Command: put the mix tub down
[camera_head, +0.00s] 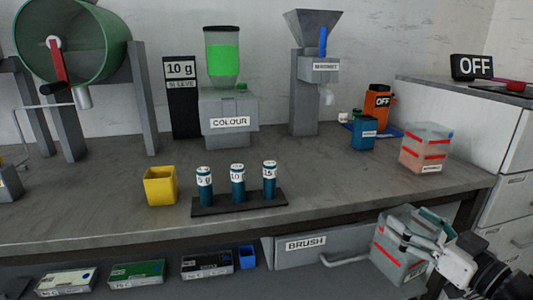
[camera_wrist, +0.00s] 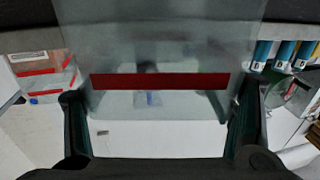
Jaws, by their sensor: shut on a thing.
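A translucent grey tub with red stripes (camera_head: 392,252) is in my gripper (camera_head: 418,238), in front of the bench's right front edge and apart from the bench top. I take it as the mix tub; its label is not readable. In the wrist view the tub (camera_wrist: 160,50) fills the upper middle, with one red band across it. The fingers of my gripper (camera_wrist: 160,115) are shut on its two sides. A second similar tub with red stripes (camera_head: 424,150) stands upright on the bench's right end; it also shows in the wrist view (camera_wrist: 42,80).
The grey bench top (camera_head: 340,185) is clear between the second tub and the rack of blue bottles (camera_head: 240,203). A yellow cup (camera_head: 160,186) stands left of the rack. An orange device (camera_head: 377,103) and blue container (camera_head: 364,133) stand behind. The BRUSH drawer (camera_head: 300,247) is below.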

